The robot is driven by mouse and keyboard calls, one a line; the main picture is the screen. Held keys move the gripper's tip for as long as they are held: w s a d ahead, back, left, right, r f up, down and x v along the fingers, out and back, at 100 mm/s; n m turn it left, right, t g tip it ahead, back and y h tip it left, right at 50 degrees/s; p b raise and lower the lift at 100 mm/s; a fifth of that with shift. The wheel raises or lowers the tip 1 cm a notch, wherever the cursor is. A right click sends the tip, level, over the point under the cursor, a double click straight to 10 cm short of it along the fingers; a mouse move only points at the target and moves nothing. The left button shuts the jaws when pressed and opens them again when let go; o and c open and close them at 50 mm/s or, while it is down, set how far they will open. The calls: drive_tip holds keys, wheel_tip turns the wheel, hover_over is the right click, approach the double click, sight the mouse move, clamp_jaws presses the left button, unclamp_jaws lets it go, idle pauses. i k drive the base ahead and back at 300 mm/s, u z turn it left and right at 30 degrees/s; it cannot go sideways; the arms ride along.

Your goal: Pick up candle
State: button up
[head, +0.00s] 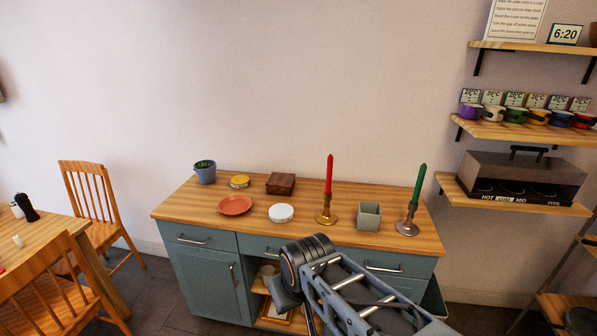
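A red candle (329,174) stands upright in a brass holder (326,216) on the wooden top of a blue cabinet (180,208). A green candle (419,184) stands slightly tilted in a silver holder (408,222) near the cabinet's right end. My arm reaches up from the lower right in front of the cabinet. The end of my arm is below the cabinet top, apart from both candles. My gripper's fingers do not show clearly, so I cannot tell whether it is open or shut.
A grey square pot (369,216) stands between the candles. Shelves (515,203) are on the right; chairs (95,205) are left.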

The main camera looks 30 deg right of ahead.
sight(330, 165)
drive_tip(key=z, duration=0.3)
drive_tip(key=i, duration=1.05)
drive_tip(key=z, duration=0.55)
